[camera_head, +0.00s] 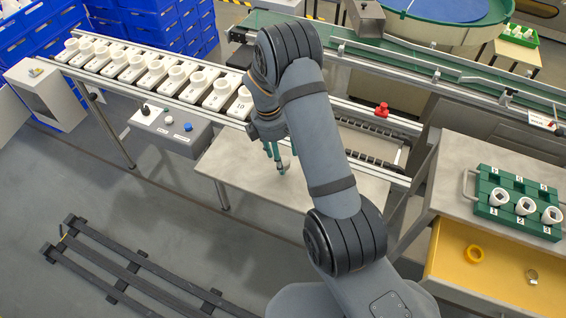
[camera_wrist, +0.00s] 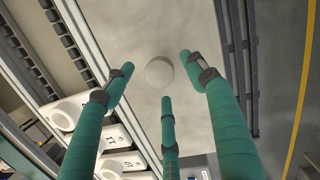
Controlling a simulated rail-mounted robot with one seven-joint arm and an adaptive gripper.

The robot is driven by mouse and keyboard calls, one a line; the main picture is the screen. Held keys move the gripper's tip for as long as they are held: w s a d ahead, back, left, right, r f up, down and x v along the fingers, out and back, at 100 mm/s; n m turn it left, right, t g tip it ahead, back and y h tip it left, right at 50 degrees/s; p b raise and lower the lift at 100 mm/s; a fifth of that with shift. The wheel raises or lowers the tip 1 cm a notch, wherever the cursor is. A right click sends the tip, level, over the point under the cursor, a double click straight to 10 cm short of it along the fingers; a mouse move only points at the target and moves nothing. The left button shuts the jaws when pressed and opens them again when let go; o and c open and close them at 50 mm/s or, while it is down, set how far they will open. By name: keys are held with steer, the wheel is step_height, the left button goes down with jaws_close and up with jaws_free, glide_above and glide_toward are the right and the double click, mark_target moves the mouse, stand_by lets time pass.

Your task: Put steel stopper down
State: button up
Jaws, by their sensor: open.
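A round, pale grey piece, which looks like the steel stopper (camera_wrist: 159,72), stands on the bare light-grey table plate (camera_head: 232,165). In the wrist view it sits between the spread teal fingers of my gripper (camera_wrist: 158,76), with visible gaps around it. In the head view my gripper (camera_head: 277,160) points down at the plate, and only a small pale part of the stopper (camera_head: 287,163) shows beside the fingers. My gripper is open. My arm hides part of the plate.
A rail with numbered white sockets (camera_head: 153,72) runs behind the plate. A control box (camera_head: 172,128) with knobs is at left. A red piece (camera_head: 382,108) stands behind my arm. At right are a green tray (camera_head: 490,207) and an open yellow drawer (camera_head: 500,275) holding a yellow ring (camera_head: 474,254).

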steer(key=shift+d+f, duration=0.2)
steer(key=shift+f, duration=0.75)
steer(key=shift+c, duration=0.2)
jaws_close()
steer(key=shift+w+r, duration=0.1)
